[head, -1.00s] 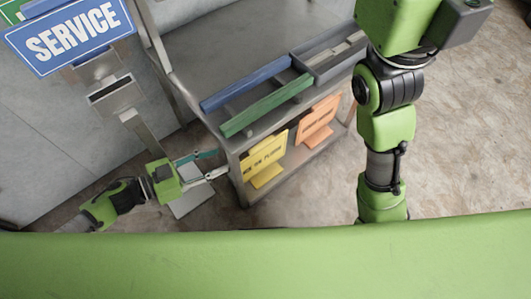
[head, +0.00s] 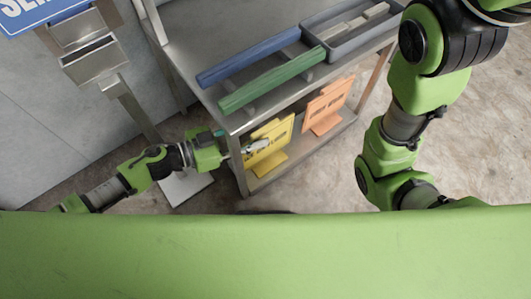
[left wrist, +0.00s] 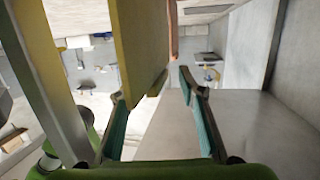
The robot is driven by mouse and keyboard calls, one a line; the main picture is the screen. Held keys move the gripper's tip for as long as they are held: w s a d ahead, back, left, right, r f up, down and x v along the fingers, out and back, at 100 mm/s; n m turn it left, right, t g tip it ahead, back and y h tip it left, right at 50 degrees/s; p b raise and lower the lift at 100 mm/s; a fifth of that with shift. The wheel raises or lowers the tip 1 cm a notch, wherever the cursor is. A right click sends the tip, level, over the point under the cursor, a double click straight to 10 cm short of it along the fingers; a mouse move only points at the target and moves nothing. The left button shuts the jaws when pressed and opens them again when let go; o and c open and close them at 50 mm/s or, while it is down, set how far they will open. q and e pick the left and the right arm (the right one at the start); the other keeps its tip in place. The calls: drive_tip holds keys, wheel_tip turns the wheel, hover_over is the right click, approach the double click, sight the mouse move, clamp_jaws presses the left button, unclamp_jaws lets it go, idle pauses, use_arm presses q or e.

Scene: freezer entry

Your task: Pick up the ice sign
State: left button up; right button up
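A yellow sign (head: 277,132) stands upright on the lower shelf of a metal cart; its lettering is too small to read now. An orange sign (head: 327,102) stands to its right on the same shelf. My left gripper (head: 258,146) is at the left part of the yellow sign, partly covering it. In the left wrist view, my left gripper (left wrist: 153,90) is open, with teal finger pads apart. The yellow panel (left wrist: 142,42) reaches down between the fingers, close to the left fingertip. Whether it touches that finger I cannot tell. My right gripper is out of view.
The cart's top (head: 205,45) holds a blue bar (head: 250,57), a green bar (head: 270,80) and a grey tray (head: 345,45). A cart leg (head: 240,178) stands close to my left gripper. A metal stand (head: 130,105) is at left. Floor at right is clear.

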sight(265, 131)
use_arm(q)
drive_tip(key=b+x, duration=0.1)
drive_tip(key=x, duration=0.2)
drive_tip(key=shift+w+d+f+b, duration=0.1)
drive_tip(key=shift+d+f+b, duration=0.1)
drive_tip(key=shift+d+b, duration=0.15)
clamp_jaws()
drive_tip(key=shift+r, duration=0.1)
drive_tip(key=shift+a+r, duration=0.1)
